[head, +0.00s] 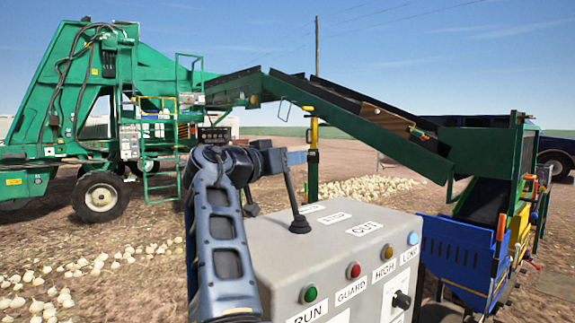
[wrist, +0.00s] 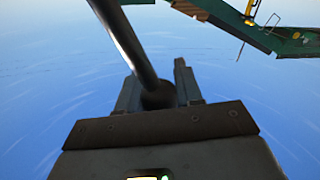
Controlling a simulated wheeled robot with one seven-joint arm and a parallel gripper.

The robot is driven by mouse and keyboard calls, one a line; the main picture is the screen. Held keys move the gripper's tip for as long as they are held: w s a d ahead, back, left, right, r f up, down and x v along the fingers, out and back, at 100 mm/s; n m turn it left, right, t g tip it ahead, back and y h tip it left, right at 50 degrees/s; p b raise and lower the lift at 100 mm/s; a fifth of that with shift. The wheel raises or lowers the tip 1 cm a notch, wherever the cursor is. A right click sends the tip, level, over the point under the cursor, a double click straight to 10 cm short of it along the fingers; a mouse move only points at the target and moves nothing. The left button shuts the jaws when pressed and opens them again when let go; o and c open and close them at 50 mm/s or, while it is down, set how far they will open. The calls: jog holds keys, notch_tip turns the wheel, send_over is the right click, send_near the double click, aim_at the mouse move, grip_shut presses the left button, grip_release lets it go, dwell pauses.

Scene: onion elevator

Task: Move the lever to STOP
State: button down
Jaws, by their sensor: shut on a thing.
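The black lever (head: 292,197) rises from a round boot on top of the grey control box (head: 270,245) and leans a little to the left at its top. A STOP label (head: 333,218) lies flat on the box top, right of the lever base. An OUT label (head: 363,229) is nearer, and another label behind is partly hidden. My gripper (head: 293,158) is at the lever's upper end. In the wrist view the lever (wrist: 118,38) runs between the two fingers of my gripper (wrist: 157,90), which are shut on it. The lever's tip is hidden in the head view.
The box front has a green button (head: 310,293), a red button (head: 353,270), an amber and a blue one. Onions lie on the ground.

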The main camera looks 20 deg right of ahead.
jog(key=s+d+r+m+b, duration=0.1)
jog(key=s+m+b, duration=0.2)
jog(key=s+b, duration=0.2)
jog(key=shift+s+d+r+h+b, duration=0.15)
jog(key=shift+s+d+h+b, duration=0.2)
jog(key=shift+b, duration=0.45)
jog(key=c, duration=0.8)
grip_release()
jog(key=shift+o, duration=0.2)
jog(key=b+v, duration=0.1)
jog(key=v, duration=0.6)
jog(key=shift+s+a, duration=0.2)
jog(key=shift+a, duration=0.05)
